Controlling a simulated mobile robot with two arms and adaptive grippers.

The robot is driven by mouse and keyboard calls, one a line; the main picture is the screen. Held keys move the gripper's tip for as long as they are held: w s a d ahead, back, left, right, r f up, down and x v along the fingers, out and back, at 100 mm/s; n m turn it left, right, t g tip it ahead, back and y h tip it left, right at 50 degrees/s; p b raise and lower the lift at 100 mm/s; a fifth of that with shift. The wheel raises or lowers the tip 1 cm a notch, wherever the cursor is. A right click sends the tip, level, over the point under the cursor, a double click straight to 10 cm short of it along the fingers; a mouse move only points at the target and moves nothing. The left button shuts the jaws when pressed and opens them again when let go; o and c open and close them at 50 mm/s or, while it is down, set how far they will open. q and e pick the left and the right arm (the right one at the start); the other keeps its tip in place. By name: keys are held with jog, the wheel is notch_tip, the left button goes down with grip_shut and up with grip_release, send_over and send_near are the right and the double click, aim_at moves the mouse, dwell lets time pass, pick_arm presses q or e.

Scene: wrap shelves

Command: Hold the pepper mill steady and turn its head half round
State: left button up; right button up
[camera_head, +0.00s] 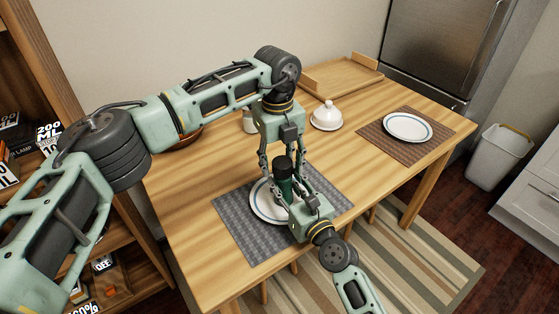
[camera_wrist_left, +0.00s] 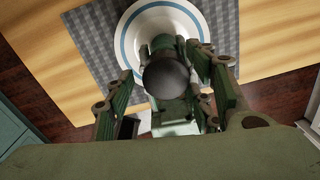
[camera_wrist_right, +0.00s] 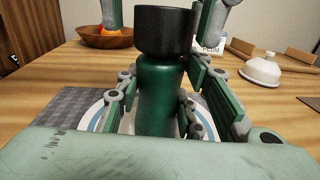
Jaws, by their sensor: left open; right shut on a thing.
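The pepper mill has a dark green body and a black head (camera_head: 283,164). It stands upright over the white, blue-rimmed plate (camera_head: 262,205) on the grey placemat (camera_head: 243,233). My right gripper (camera_head: 290,194) is shut on the mill's green body (camera_wrist_right: 160,95), one finger on each side. My left gripper (camera_head: 278,170) points down from above, open, with its fingers on either side of the head. The left wrist view shows the round black top (camera_wrist_left: 166,75) between the left fingers (camera_wrist_left: 160,85). Whether those fingers touch the head is unclear.
A white domed dish (camera_head: 326,117) and a wooden tray (camera_head: 342,76) are at the back. Another plate (camera_head: 407,127) lies on a brown mat (camera_head: 385,142) at right. A bowl (camera_wrist_right: 104,36) with an orange item stands behind my left arm. A shelf (camera_head: 62,95) is at left.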

aim_at(278, 164)
pick_arm(q)
notch_tip(278, 164, up, 12)
jog(key=shift+a, duration=0.15)
pick_arm(e)
jog(key=shift+a+f, duration=0.1)
pick_arm(q)
jog(key=shift+s, duration=0.1)
dwell(0.5)
pick_arm(e)
jog(key=o, duration=1.4)
